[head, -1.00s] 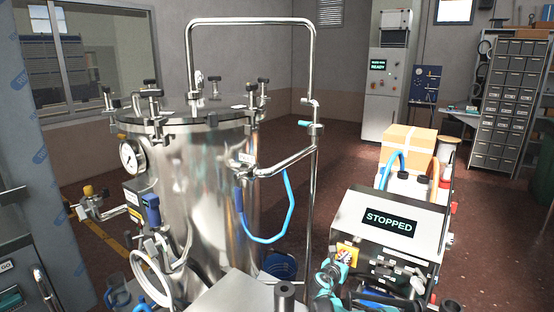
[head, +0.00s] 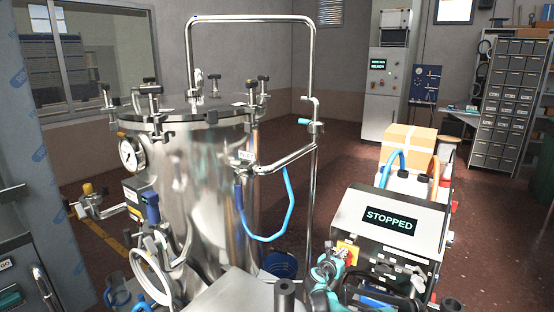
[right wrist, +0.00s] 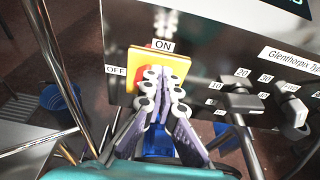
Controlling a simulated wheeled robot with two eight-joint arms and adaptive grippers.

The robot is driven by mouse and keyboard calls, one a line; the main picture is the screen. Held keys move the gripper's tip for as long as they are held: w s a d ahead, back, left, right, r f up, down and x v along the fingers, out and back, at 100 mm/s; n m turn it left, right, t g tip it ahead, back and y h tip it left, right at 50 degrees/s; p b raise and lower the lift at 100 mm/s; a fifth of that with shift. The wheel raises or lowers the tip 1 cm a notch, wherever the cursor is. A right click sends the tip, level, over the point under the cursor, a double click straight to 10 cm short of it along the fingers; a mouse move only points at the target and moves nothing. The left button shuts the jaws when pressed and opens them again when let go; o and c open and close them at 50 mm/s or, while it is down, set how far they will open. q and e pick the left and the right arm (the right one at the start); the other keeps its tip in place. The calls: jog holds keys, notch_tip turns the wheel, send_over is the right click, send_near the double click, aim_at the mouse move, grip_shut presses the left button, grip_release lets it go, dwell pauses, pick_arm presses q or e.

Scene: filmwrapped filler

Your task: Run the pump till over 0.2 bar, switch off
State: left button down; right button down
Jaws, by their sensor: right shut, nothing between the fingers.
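The pump unit (head: 380,245) is a pale box at right with a slanted top. Its display (head: 390,220) reads STOPPED. On its front is a yellow switch plate (head: 346,248) with a red knob. In the right wrist view the plate (right wrist: 172,66) carries the labels ON above and OFF at left; the red knob (right wrist: 158,72) is mostly hidden behind my fingers. My right gripper (right wrist: 163,76) is shut and empty, its tips in front of the plate; contact cannot be told. A round gauge (head: 130,154) sits on the steel tank (head: 195,190); its reading is too small. My left gripper is not in view.
Black knobs (right wrist: 240,98) with number labels sit right of the switch. A blue hose (head: 284,220) hangs from the tank's steel pipe. A blue bucket (head: 279,264) stands on the floor between tank and pump. A cardboard box (head: 408,139) stands behind the pump.

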jog(key=shift+w+a+f+b, duration=0.15)
jog(key=shift+w+a+b, duration=0.25)
jog(key=shift+a, duration=0.2)
jog(key=shift+w+a, duration=0.1)
jog(key=shift+a, duration=0.05)
dwell(0.4)
